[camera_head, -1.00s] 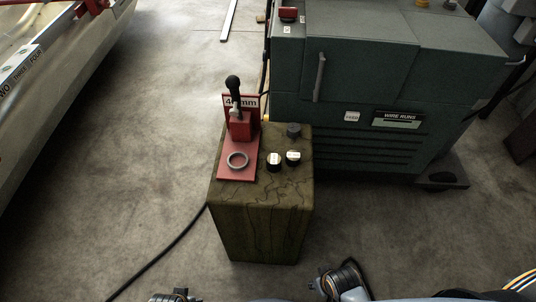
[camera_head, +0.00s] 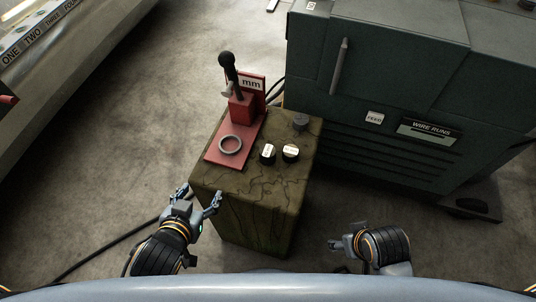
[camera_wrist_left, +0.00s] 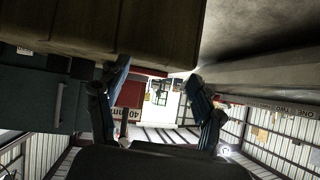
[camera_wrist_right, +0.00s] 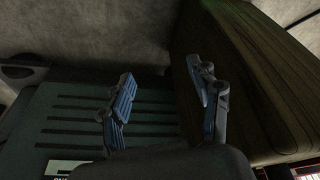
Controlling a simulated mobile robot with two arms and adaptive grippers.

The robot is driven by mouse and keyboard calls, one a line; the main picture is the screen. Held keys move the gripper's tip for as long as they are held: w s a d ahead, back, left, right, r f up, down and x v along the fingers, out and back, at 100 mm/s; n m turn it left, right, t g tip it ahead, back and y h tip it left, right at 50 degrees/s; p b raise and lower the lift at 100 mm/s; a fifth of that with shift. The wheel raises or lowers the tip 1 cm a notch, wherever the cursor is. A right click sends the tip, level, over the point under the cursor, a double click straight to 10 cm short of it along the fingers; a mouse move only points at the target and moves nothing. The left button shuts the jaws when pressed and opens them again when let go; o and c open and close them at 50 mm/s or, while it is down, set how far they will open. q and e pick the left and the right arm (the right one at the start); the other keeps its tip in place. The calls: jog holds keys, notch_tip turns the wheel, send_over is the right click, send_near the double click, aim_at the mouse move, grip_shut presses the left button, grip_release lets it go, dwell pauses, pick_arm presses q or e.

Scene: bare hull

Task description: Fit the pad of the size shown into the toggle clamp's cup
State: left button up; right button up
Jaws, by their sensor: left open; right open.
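The red toggle clamp (camera_head: 241,108) stands on a brown-green block. Its black-knobbed lever (camera_head: 228,64) is upright and hides the number on the "mm" sign (camera_head: 251,84); the left wrist view shows a sign (camera_wrist_left: 127,118) that seems to read 40 mm. The grey ring cup (camera_head: 230,145) on the red base looks empty. Two black pads with white labelled tops, a left one (camera_head: 267,153) and a right one (camera_head: 290,153), stand beside it; their labels are too small to read. My left gripper (camera_head: 200,196) is open by the block's front left edge. My right gripper (camera_head: 346,240) is open, right of the block.
The block (camera_head: 262,209) is narrow. A dark round piece (camera_head: 301,121) sits at its back right corner. A green machine (camera_head: 390,85) stands close behind and right. A pale hull (camera_head: 60,50) lies at the left. A black cable (camera_head: 90,261) crosses the floor.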

pick_arm(q)
jog(key=d+r+m+t+h, duration=0.1)
jog(key=d+r+t+h, duration=0.15)
jog(key=d, duration=0.25)
jog(key=m+h, duration=0.2)
jog(key=h, duration=0.2)
send_near(263, 158)
pick_arm(e)
notch_tip(263, 158, down, 5)
pick_arm(q)
jog(key=shift+t+y, duration=0.25)
jog(key=x, duration=0.5)
jog(key=shift+s+d+r+b, duration=0.1)
jog(key=shift+d+r+b, duration=0.2)
jog(key=shift+d+r, duration=0.1)
jog(key=shift+w+d+f, duration=0.2)
jog(key=shift+w+f, duration=0.05)
jog(key=shift+w, duration=0.2)
jog(key=x, duration=0.3)
jog(key=b+x, duration=0.1)
jog(key=shift+w+f, duration=0.2)
jog(key=shift+f, duration=0.15)
pick_arm(e)
notch_tip(263, 158, up, 6)
jog(key=shift+s+r, duration=0.15)
pick_arm(q)
jog(key=c, duration=1.4)
jog(key=shift+o, duration=0.2)
